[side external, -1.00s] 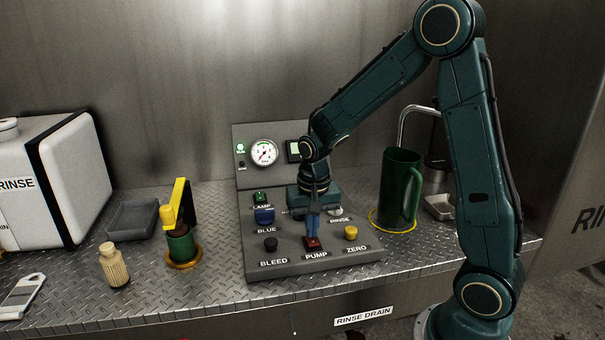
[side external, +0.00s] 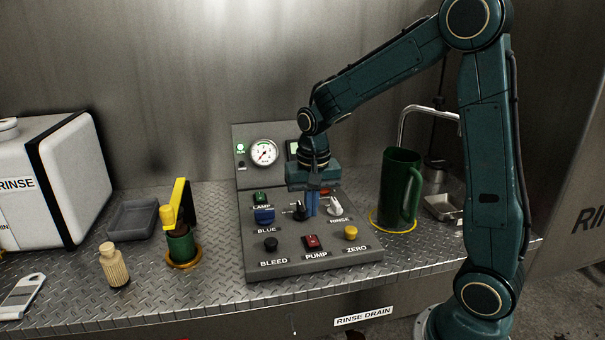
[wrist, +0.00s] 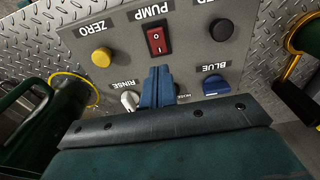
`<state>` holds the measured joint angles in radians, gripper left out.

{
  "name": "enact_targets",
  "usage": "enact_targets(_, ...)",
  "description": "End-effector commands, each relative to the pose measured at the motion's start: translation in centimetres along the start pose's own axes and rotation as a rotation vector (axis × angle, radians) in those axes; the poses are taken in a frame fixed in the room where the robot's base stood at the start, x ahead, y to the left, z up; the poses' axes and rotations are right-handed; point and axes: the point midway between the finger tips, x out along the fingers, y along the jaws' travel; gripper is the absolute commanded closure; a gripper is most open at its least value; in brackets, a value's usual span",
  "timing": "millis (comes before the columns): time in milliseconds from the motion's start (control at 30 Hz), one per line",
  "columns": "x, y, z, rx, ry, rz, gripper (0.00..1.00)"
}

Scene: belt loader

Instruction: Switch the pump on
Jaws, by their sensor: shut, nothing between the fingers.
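The pump switch is a red rocker (side external: 311,242) above the PUMP label on the sloped grey control panel (side external: 285,262). The red rocker also shows in the wrist view (wrist: 157,40), with white marks on its face. My gripper (side external: 312,212) is shut and empty, its blue fingers together. It is above the panel, behind the pump switch and apart from it, between the black middle knob (side external: 299,211) and the rinse knob (side external: 335,206). In the wrist view the fingers (wrist: 157,72) partly cover the middle knob.
A black bleed button (side external: 270,244) and a yellow zero button (side external: 350,233) flank the switch. A blue switch (side external: 264,215) and green lamp switch (side external: 260,197) are at left. A gauge (side external: 264,153) stands behind. A green mug (side external: 399,185) is right of the panel.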

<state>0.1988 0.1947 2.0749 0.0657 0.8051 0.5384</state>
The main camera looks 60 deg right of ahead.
Motion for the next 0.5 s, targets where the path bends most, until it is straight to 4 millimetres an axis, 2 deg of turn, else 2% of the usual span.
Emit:
enact_targets(300,-5.4,0.0,-1.3,0.001,0.004,-0.002,1.0)
enact_targets(500,-7.6,0.0,-1.7,-0.001,0.001,-0.001,1.0)
